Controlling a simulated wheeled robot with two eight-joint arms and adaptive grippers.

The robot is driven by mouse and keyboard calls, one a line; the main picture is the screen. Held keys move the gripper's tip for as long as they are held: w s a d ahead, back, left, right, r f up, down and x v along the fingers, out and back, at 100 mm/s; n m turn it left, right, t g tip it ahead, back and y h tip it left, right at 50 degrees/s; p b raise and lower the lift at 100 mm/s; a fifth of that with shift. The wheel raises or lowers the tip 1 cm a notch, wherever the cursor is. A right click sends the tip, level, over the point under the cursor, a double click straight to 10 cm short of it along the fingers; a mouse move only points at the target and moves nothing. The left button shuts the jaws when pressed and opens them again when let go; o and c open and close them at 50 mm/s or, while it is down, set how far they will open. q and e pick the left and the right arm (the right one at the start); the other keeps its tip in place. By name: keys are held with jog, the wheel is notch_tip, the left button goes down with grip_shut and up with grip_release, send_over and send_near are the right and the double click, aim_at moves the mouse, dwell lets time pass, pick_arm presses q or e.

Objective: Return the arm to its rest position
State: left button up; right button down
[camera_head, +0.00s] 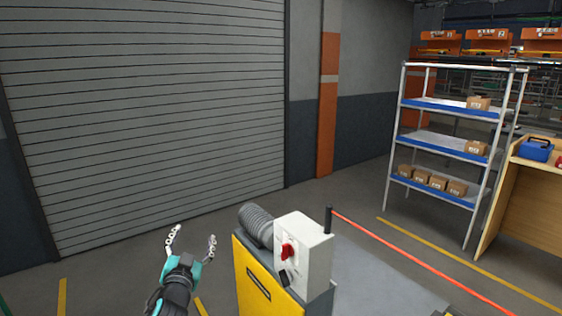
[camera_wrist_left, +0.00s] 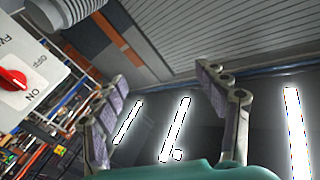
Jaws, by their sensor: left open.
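My left gripper (camera_head: 191,242) is at the lower middle-left of the head view, with its fingers spread, pointing up and empty. Its two fingers also show in the left wrist view (camera_wrist_left: 165,105), wide apart with nothing between them. It is to the left of a yellow machine cabinet (camera_head: 258,283) and apart from it. On the cabinet is a white switch box (camera_head: 309,251) with a red rotary switch (camera_head: 288,251). The box also shows at the upper left of the left wrist view (camera_wrist_left: 28,62), with ON and OFF marks. My right gripper is not in view.
A grey ribbed hose (camera_head: 257,224) stands by the switch box. A red barrier line (camera_head: 420,260) runs right from a black post (camera_head: 328,220). A shelf rack (camera_head: 447,140) with cardboard boxes and a wooden bench (camera_head: 505,205) stand at right. The floor before the roller shutter (camera_head: 150,110) looks clear.

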pick_arm(q)
jog(key=s+d+f+n+g, duration=0.1)
jog(key=s+d+f+g, duration=0.1)
jog(key=s+f, duration=0.4)
jog(key=s+d+f+n+g, duration=0.1)
jog(key=s+f+g, duration=0.4)
jog(key=s, duration=0.9)
jog(key=s+d+f+n+g+h, duration=0.1)
jog(key=s+f+g, duration=0.3)
jog(key=s, duration=0.5)
notch_tip(320, 180, down, 3)
jog(key=shift+s+d+r+n, duration=0.1)
jog(key=shift+s+d+n, duration=0.35)
jog(key=shift+d, duration=0.45)
